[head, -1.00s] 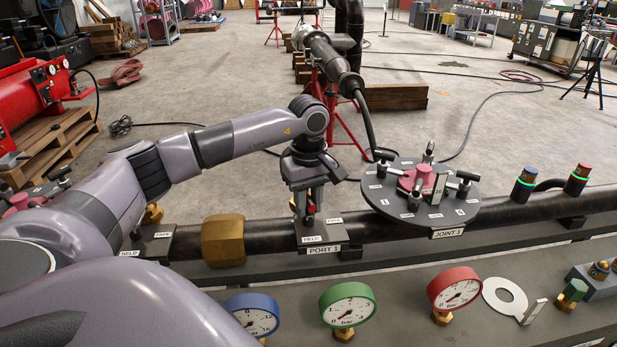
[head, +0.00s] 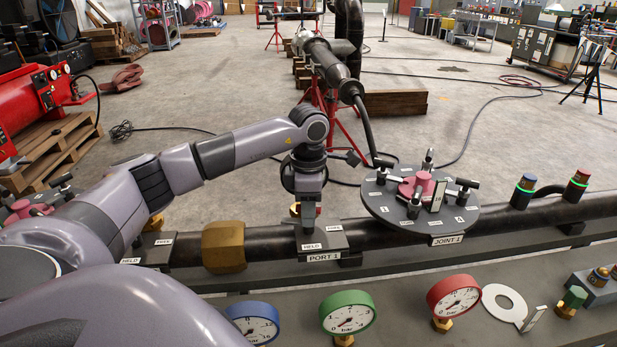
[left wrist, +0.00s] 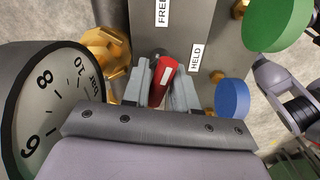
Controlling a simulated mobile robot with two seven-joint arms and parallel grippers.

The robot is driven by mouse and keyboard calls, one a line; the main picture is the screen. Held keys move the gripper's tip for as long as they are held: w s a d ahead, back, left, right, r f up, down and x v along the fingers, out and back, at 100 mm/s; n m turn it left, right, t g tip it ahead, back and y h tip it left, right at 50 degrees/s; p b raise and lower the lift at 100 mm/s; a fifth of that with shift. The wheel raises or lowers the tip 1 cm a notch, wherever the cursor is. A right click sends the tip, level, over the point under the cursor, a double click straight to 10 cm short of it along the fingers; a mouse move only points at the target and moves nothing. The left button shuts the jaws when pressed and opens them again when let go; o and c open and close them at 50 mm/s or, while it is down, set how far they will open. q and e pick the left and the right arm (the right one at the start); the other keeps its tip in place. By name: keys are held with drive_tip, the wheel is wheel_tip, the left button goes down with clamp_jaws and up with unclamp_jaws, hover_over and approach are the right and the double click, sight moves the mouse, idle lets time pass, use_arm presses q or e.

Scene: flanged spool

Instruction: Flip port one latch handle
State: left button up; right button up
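The port one latch handle (left wrist: 163,82) is red with a white label. In the left wrist view it stands between my left gripper's two fingers (left wrist: 162,88), which look closed against its sides. In the head view my left gripper (head: 308,218) points down over the port 1 block (head: 336,242), fingers nearly edge-on, and they mostly hide the handle. The block carries a HELD label (head: 311,246) at front left and a FREE label (head: 333,227) at back right. My right gripper is not in view.
The joint 1 disc (head: 380,205) with several black clamps stands to the right. A brass nut (head: 223,246) sits on the pipe to the left. Blue (head: 254,322), green (head: 347,312) and red (head: 454,297) gauges stand in front. A second latch block is at far left.

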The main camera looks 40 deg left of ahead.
use_arm(q)
drive_tip(key=n+p, duration=0.2)
drive_tip(key=n, duration=0.3)
drive_tip(key=shift+r+n, duration=0.15)
drive_tip(key=shift+n, duration=0.15)
drive_tip(key=m, duration=0.2)
drive_tip(key=shift+m, duration=0.3)
wheel_tip(320, 180, up, 5)
drive_tip(key=p, duration=0.3)
drive_tip(key=shift+r+p, duration=0.15)
drive_tip(key=shift+p, duration=0.25)
drive_tip(key=shift+r, duration=0.75)
